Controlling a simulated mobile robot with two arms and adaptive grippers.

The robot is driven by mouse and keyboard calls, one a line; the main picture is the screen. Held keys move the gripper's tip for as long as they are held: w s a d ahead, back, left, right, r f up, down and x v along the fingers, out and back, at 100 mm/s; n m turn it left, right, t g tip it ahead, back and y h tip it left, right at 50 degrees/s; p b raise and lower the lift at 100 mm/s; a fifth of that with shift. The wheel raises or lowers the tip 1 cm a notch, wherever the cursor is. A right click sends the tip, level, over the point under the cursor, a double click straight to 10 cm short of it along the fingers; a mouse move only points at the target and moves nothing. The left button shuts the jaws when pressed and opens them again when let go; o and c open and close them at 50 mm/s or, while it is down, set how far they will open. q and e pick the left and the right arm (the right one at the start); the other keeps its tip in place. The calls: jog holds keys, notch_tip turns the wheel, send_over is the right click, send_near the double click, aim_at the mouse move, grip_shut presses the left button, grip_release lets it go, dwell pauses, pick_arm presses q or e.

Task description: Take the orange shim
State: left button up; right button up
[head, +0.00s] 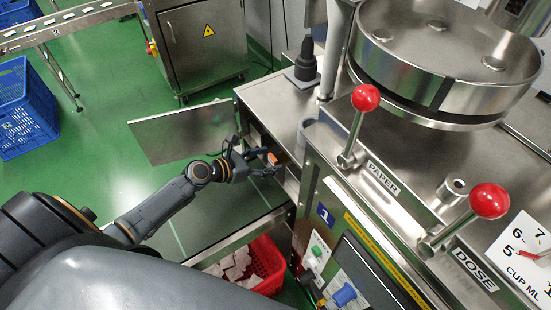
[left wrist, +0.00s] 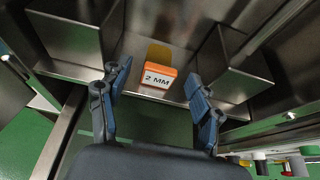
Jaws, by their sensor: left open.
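The orange shim (left wrist: 159,75) is a small orange block with a white "2 MM" label in the left wrist view. It sits on a metal surface between two metal walls. In the head view the orange shim (head: 272,158) shows small at the side of the steel machine. My left gripper (left wrist: 154,88) is open, its two fingers left and right of the shim in the picture and nearer the camera. In the head view my left gripper (head: 262,160) reaches to the machine's side and partly covers the area. I cannot tell whether the fingers touch the shim. My right gripper is not in view.
An open metal door (head: 180,132) stands left of the machine, behind my left arm. Red-knobbed levers (head: 366,97) labelled PAPER and DOSE rise on the right. A red crate (head: 267,262) with white packets is below. A blue crate (head: 25,110) stands on the green floor.

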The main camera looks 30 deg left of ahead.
aim_at(282, 158)
pick_arm(q)
jog(key=shift+x, duration=1.25)
jog(key=shift+s, duration=0.1)
jog(key=c, duration=1.1)
